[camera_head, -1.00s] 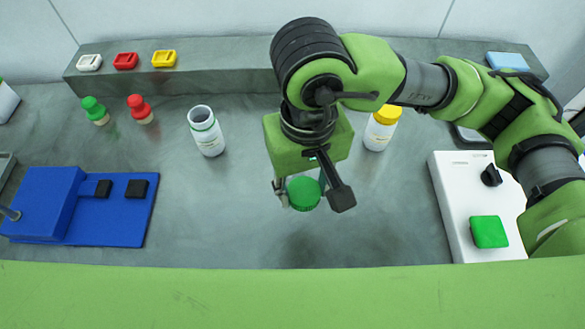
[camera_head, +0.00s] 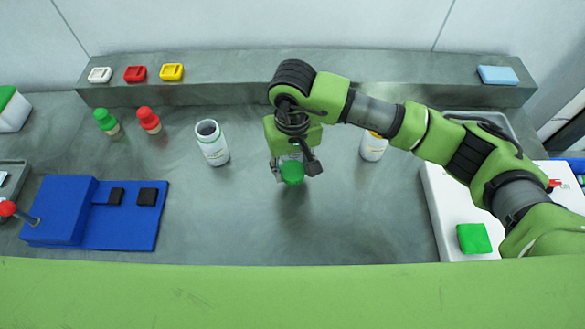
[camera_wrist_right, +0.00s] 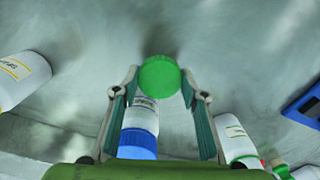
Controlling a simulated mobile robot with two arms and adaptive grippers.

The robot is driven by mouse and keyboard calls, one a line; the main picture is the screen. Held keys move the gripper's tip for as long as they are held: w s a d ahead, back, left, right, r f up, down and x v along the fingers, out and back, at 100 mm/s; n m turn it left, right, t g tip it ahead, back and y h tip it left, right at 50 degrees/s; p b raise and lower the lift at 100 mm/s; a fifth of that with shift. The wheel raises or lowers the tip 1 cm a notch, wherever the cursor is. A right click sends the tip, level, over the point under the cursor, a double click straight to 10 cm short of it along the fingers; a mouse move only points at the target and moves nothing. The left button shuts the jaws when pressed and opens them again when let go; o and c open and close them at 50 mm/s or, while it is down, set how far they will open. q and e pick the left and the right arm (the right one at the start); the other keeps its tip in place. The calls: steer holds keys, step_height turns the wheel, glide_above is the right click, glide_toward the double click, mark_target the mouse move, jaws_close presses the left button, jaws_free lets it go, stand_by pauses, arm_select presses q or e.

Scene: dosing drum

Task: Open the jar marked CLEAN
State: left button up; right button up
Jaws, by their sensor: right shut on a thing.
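My right gripper (camera_head: 291,172) is shut on a green lid (camera_head: 292,173), held above the middle of the bench. The lid also shows between the fingertips in the right wrist view (camera_wrist_right: 160,75). An open white jar with a green-edged label (camera_head: 212,144) stands upright, uncapped, left of the gripper. A white jar with a blue cap (camera_wrist_right: 138,145) shows between the fingers, beyond the lid, in the right wrist view; my gripper mostly hides it in the head view. A white jar with a yellow-edged label (camera_head: 373,147) stands to the right, its top partly behind my arm. I cannot read CLEAN on any label.
A blue device (camera_head: 125,220) with black pads is at left, a white device with a green pad (camera_head: 474,238) at right. Green (camera_head: 105,121) and red (camera_head: 148,120) stoppers stand at back left. A ledge (camera_head: 230,80) runs along the back. The front middle is clear.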

mark_target(293, 168)
steer(key=shift+w+f, duration=0.25)
step_height(293, 168, down, 3)
steer(key=shift+r+p, duration=0.15)
steer(key=shift+p, duration=1.05)
steer(key=shift+f, duration=0.35)
steer(key=shift+w, duration=0.1)
steer(key=shift+f+b, duration=0.15)
steer(key=shift+b, duration=0.15)
steer(key=o, duration=1.2)
